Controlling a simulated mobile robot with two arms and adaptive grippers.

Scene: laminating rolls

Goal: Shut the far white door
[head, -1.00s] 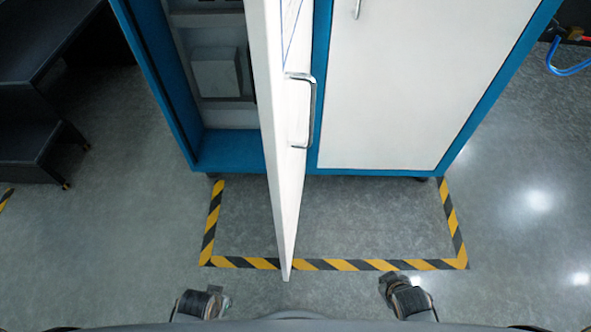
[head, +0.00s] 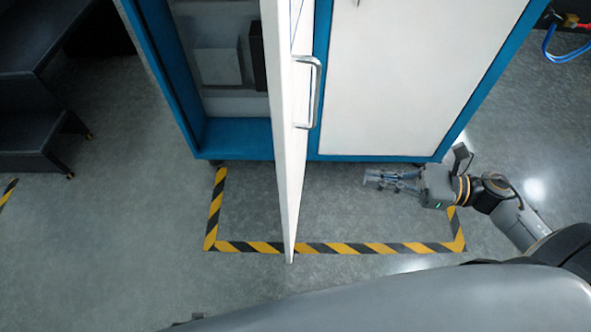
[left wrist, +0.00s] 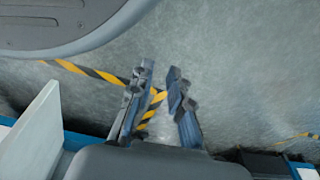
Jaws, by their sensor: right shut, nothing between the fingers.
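The white door (head: 289,170) stands open, jutting out from the blue cabinet (head: 233,140) towards me, seen nearly edge-on in the head view. Its metal handle (head: 316,95) is on the right-hand face. The compartment to the left of the door is uncovered. My right gripper (head: 372,179) is shut and empty, in front of the cabinet and to the right of the door, apart from it. My left gripper (left wrist: 160,72) shows in the left wrist view with its fingers apart and nothing between them. A white panel (left wrist: 32,140) shows at the left of that view.
A second white door (head: 420,75) is closed on the cabinet's right side. Yellow-black tape (head: 375,248) marks the floor in front. Dark steps (head: 35,130) stand at the left. A blue hose (head: 560,52) is at the upper right.

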